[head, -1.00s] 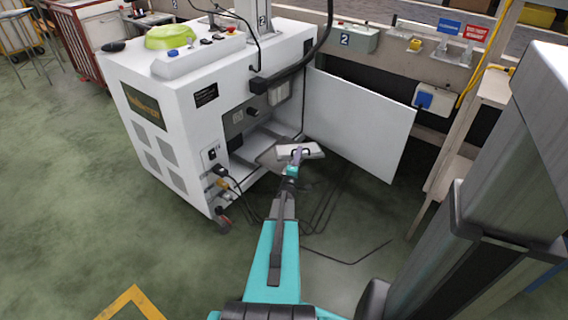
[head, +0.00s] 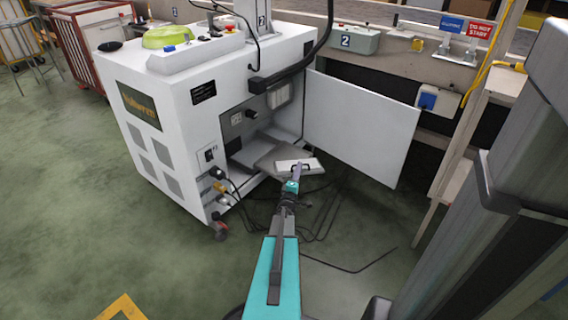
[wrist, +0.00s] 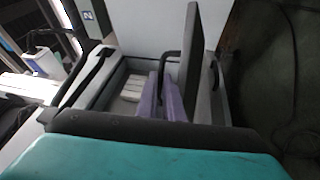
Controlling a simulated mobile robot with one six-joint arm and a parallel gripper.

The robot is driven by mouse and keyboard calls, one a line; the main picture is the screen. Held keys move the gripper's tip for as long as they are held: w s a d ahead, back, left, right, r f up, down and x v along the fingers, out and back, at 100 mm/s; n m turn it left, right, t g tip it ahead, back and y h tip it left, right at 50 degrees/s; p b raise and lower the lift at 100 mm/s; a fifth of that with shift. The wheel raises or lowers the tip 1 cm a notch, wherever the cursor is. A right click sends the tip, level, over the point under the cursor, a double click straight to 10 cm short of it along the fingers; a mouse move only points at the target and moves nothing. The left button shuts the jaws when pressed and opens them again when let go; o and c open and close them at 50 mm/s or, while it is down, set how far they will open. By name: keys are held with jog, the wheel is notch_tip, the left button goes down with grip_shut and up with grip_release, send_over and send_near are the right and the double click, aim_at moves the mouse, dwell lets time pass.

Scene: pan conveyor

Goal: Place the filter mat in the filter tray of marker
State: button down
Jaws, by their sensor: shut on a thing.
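The filter mat (head: 291,167) is a pale flat panel with a dark handle, seen in the head view in front of the machine's open side. My gripper (head: 297,177) is shut on its handle. In the wrist view my gripper's purple fingers (wrist: 162,99) close at the black handle, and the mat shows as a dark upright slab (wrist: 192,58). The grey filter tray (head: 264,157) sticks out of the machine's lower opening, beside and partly behind the mat. In the wrist view the tray (wrist: 93,88) shows grey walls and pale blocks inside. Contact between mat and tray cannot be told.
The white machine (head: 165,95) stands at left, its open door (head: 360,125) reaching out to the right of the tray. Dark cables (head: 330,215) lie on the floor below. A wooden post (head: 445,190) stands further right. Open floor lies at left.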

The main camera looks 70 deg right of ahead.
jog(key=shift+s+r+h, duration=0.1)
jog(key=shift+r+h, duration=0.2)
jog(key=shift+r, duration=0.05)
jog(key=a+r+m+g+h+b, duration=0.2)
jog(key=a, duration=0.7)
jog(key=shift+t+h, duration=0.3)
jog(key=shift+t, duration=0.3)
jog(key=w+a+f, duration=0.1)
jog(key=a+f+b, duration=0.1)
jog(key=w+a+f+b, duration=0.1)
jog(key=a, duration=0.1)
jog(key=shift+w+f, duration=0.2)
jog(key=shift+w, duration=0.1)
